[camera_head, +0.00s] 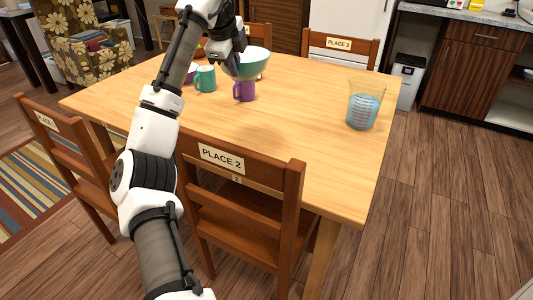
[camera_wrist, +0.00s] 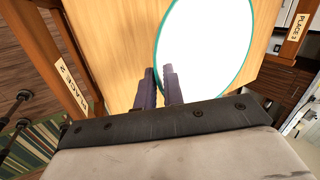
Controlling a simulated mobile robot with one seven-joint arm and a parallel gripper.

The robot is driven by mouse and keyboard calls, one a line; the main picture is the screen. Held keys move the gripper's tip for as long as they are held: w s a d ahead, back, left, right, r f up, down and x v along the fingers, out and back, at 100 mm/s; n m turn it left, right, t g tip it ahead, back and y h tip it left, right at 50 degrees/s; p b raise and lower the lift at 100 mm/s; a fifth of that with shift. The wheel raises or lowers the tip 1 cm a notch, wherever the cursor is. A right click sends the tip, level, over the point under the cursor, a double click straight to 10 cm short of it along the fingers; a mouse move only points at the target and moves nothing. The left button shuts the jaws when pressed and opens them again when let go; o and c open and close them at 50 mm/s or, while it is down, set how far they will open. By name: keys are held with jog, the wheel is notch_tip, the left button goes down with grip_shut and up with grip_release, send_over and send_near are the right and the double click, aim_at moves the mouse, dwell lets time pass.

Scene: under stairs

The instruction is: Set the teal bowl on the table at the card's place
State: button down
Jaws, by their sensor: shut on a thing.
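The teal bowl (camera_head: 253,66), white inside, is held at its rim by my gripper (camera_head: 236,62) over the far part of the wooden table (camera_head: 300,130). It looks roughly level and seems raised above the tabletop, though its underside is partly hidden behind a purple mug. In the wrist view the bowl (camera_wrist: 205,45) shows its white inside and teal rim, with my gripper's fingers (camera_wrist: 158,80) at its left edge. Chairs carry signs: PLACE 2 (camera_head: 222,158) at the near side and PLACE 3 (camera_head: 338,43) at the far side. A left chair's sign (camera_head: 46,119) is hard to read. I see no separate card.
A purple mug (camera_head: 244,91) and a teal mug (camera_head: 205,79) stand near the bowl. A clear measuring cup with blue liquid (camera_head: 362,108) stands near the right edge. Something orange-brown is partly hidden behind my arm.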

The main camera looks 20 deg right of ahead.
jog(key=shift+w+a+f+m+b, duration=0.3)
jog(key=shift+w+f+m, duration=0.1)
jog(key=shift+m, duration=0.1)
notch_tip(320, 180, down, 19)
jog(key=shift+f+b, duration=0.2)
jog(key=shift+b, duration=0.6)
jog(key=shift+f, duration=0.15)
jog(key=c, duration=1.5)
grip_release()
jog(key=shift+h, duration=0.3)
